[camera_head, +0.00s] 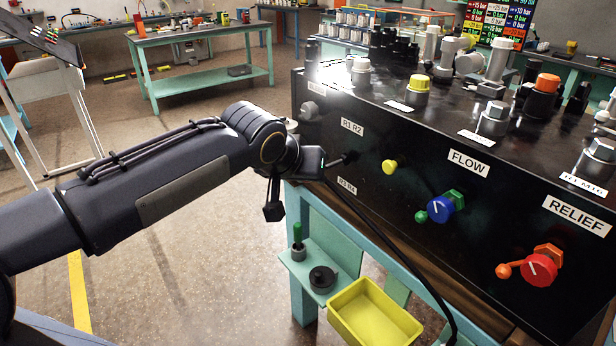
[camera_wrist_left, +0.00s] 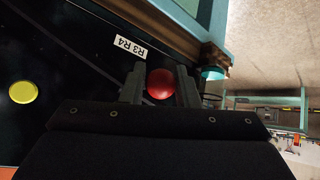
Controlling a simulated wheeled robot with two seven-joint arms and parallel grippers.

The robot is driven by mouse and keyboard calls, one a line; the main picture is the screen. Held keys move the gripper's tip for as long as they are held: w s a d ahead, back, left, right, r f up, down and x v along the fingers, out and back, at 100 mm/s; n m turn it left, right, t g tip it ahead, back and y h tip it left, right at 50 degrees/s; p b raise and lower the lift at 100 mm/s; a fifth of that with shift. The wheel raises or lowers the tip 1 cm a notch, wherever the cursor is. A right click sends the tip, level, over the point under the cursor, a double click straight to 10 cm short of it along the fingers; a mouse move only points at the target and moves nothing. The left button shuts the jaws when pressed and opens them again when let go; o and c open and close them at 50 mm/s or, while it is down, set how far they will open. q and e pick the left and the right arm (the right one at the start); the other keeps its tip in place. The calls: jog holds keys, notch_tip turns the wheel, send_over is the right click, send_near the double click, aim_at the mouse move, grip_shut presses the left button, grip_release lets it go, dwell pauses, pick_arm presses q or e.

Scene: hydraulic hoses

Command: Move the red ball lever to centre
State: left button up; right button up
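The red ball of the lever (camera_wrist_left: 160,84) shows in the left wrist view, next to the R3 R4 label (camera_wrist_left: 130,47). My left gripper (camera_wrist_left: 160,86) has one finger on each side of the ball, close against it, and looks shut on it. The lever's stem is hidden. In the head view my left gripper (camera_head: 347,158) is at the left end of the black panel front (camera_head: 400,215), between the R1 R2 and R3 R4 labels. The red ball cannot be made out there. My right gripper is not in view.
A yellow knob (camera_head: 389,167), a blue flow knob (camera_head: 440,208) and a red relief knob (camera_head: 540,268) stick out to the right on the panel. A yellow bin (camera_head: 368,318) and a shelf are below. A black hose hangs in front of the panel. Open floor lies left.

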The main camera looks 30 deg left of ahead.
pick_arm(q)
jog(key=o, duration=0.4)
jog(key=v, duration=0.8)
jog(key=shift+f+p, duration=0.1)
jog(key=shift+p, duration=0.2)
jog(key=s+d+f+g+h+p, duration=0.1)
jog(key=s+d+f+p, duration=0.1)
jog(key=s+f, duration=0.2)
jog(key=s+d+f+g+h+p, duration=0.1)
jog(key=s+d+f+p, duration=0.1)
jog(key=s+f, duration=0.3)
jog(key=s+d+f+m+g+h+p, duration=0.1)
jog(key=s+d+f+h+p, duration=0.1)
jog(key=s, duration=0.4)
jog(key=shift+s+d+f, duration=0.15)
jog(key=shift+d+f, duration=0.25)
jog(key=shift+f, duration=0.25)
jog(key=shift+s+d+f, duration=0.1)
jog(key=shift+d+f, duration=0.3)
jog(key=shift+f, duration=0.25)
